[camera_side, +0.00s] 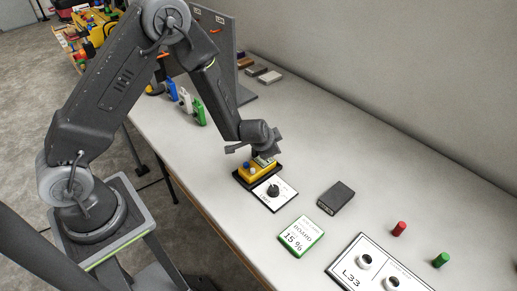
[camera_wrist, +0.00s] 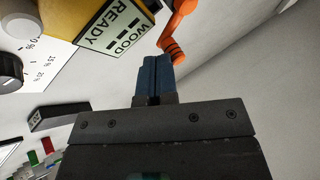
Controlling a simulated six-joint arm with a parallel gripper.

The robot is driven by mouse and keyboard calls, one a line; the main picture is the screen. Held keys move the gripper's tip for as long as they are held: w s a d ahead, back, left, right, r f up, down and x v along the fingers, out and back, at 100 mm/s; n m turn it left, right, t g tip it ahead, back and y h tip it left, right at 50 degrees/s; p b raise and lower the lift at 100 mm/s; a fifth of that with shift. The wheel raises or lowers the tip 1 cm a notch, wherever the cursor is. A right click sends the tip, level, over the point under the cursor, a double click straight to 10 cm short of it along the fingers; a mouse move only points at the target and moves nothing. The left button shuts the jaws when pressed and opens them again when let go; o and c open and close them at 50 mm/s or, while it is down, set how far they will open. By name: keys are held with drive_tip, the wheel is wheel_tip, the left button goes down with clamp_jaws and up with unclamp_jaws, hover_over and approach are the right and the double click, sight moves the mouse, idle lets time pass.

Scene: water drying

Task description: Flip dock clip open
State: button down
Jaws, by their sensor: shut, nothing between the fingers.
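The yellow moisture meter (camera_side: 256,174) sits in a dark dock on the table. In the wrist view the meter's yellow body (camera_wrist: 75,12) shows at the top left, with a screen (camera_wrist: 118,25) reading "WOOD READY". An orange, jointed part (camera_wrist: 172,42), which looks like the dock clip, stands beside the screen. My gripper (camera_side: 262,156) is low over the meter. Its blue fingers (camera_wrist: 155,64) are pressed together with nothing between them. The fingertips are close to the orange part's left side; I cannot tell whether they touch. In the side view my gripper hides the clip.
A dial panel (camera_side: 283,198) lies in front of the dock. A black block (camera_side: 336,195), a "BOARD 15 %" card (camera_side: 296,236), red (camera_side: 399,229) and green (camera_side: 441,260) pegs and the L33 panel (camera_side: 347,271) lie to the right. Blocks (camera_side: 262,73) lie at the back.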

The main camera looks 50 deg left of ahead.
drive_tip(key=w+n+y, duration=0.1)
drive_tip(key=n, duration=0.1)
drive_tip(key=w+n+g+y, duration=0.1)
drive_tip(key=n, duration=0.1)
drive_tip(key=shift+a, duration=0.15)
drive_tip(key=shift+w+a+n+g, duration=0.3)
drive_tip(key=shift+w+a, duration=0.3)
drive_tip(key=shift+w, duration=0.05)
drive_tip(key=shift+s+a, duration=0.45)
drive_tip(key=shift+s, duration=0.25)
